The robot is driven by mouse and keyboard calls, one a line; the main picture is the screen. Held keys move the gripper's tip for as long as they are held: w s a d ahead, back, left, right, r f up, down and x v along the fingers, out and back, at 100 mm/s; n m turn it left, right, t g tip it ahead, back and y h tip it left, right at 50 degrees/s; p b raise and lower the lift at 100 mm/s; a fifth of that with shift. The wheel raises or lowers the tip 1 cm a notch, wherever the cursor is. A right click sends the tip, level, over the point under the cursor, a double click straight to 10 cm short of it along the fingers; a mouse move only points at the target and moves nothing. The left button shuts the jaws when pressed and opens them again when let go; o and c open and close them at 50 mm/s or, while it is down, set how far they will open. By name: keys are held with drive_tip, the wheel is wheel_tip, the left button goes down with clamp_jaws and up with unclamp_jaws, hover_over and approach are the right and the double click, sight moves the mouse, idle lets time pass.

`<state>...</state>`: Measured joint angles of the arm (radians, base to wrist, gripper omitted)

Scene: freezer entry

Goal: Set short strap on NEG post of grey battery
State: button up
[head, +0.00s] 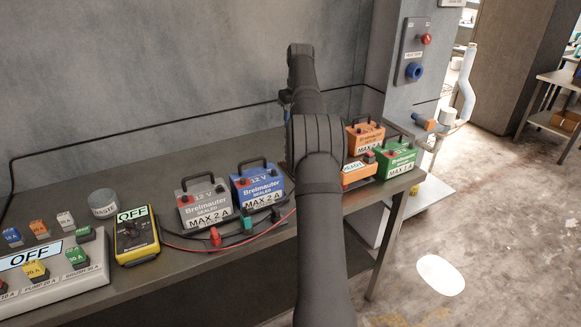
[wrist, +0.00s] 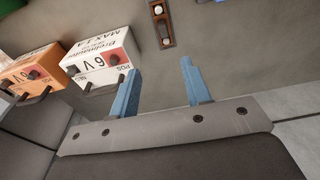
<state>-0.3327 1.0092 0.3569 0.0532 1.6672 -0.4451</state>
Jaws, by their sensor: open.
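The grey battery (head: 204,212) stands upright on the bench in the head view, left of the blue battery. It is labelled 12 V and MAX 2 A and has a handle on top; its NEG post is too small to make out. In the wrist view a short brown bar (wrist: 162,24) with a round fitting at each end lies at the top; it may be the short strap. My gripper (wrist: 160,84) is open, with two blue fingers apart and nothing between them. The bar is beyond the fingertips, not touching them. In the head view my arm hides the gripper.
A blue battery (head: 257,188), a green battery (head: 396,162) and an orange battery (head: 365,137) stand on the bench. A white 6 V battery (wrist: 97,58) is left of my fingers. A yellow meter (head: 135,236) with leads and a switch box (head: 60,275) are left.

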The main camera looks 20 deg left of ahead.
drive_tip(key=f, duration=0.7)
drive_tip(key=w+a+f, duration=0.1)
drive_tip(key=f, duration=0.3)
drive_tip(key=shift+f, duration=0.25)
drive_tip(key=shift+w+a+f, duration=0.1)
drive_tip(key=shift+a+f, duration=0.1)
drive_tip(key=shift+f, duration=0.7)
drive_tip(key=shift+s+a+f, duration=0.1)
drive_tip(key=shift+a+f, duration=0.1)
drive_tip(key=shift+f, duration=0.7)
drive_tip(key=shift+w+a+f, duration=0.1)
drive_tip(key=shift+a+f, duration=0.1)
drive_tip(key=shift+f, duration=0.7)
clamp_jaws()
